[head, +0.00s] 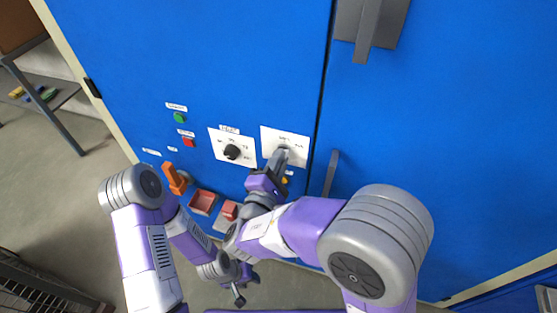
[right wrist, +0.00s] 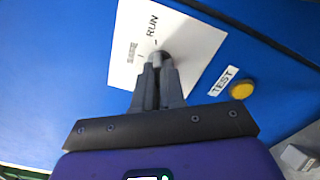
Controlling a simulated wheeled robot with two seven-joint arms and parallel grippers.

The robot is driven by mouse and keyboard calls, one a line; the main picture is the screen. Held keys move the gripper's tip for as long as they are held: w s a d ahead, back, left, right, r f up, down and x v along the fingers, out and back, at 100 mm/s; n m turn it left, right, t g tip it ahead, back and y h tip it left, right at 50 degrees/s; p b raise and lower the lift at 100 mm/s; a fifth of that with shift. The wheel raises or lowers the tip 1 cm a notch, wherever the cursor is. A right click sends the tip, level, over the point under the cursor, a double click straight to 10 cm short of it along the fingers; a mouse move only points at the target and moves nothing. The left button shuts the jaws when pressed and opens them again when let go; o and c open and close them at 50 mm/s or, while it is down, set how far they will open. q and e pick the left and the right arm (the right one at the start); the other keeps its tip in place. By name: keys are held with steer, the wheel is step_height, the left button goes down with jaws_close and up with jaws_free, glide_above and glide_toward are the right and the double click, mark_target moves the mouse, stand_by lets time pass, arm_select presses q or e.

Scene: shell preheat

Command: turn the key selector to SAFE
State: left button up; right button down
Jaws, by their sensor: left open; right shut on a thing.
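The key selector (right wrist: 162,58) sits on a white plate (head: 271,135) on the blue cabinet front. In the right wrist view the plate (right wrist: 190,32) carries the word RUN and other lettering too small to read. My right gripper (head: 281,155) is at the selector, its fingers (right wrist: 158,78) shut on the key selector. The fingers hide most of it, so I cannot tell which position it points to. My left gripper (head: 240,294) is open and empty, low in the head view, away from the panel.
A black HEAT knob (head: 232,152) is left of the selector plate. A green button (head: 180,117) and a red button (head: 188,142) are further left. A yellow TEST button (right wrist: 241,90) is close beside my right gripper. An orange handle (head: 174,179) and a red tray (head: 203,202) are lower left.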

stand_by(0.3)
steer(key=shift+r+n+p, duration=0.1)
steer(key=shift+n+p, duration=4.35)
steer(key=shift+n, duration=1.45)
steer(key=c, duration=1.2)
jaws_free()
steer(key=shift+w, duration=0.1)
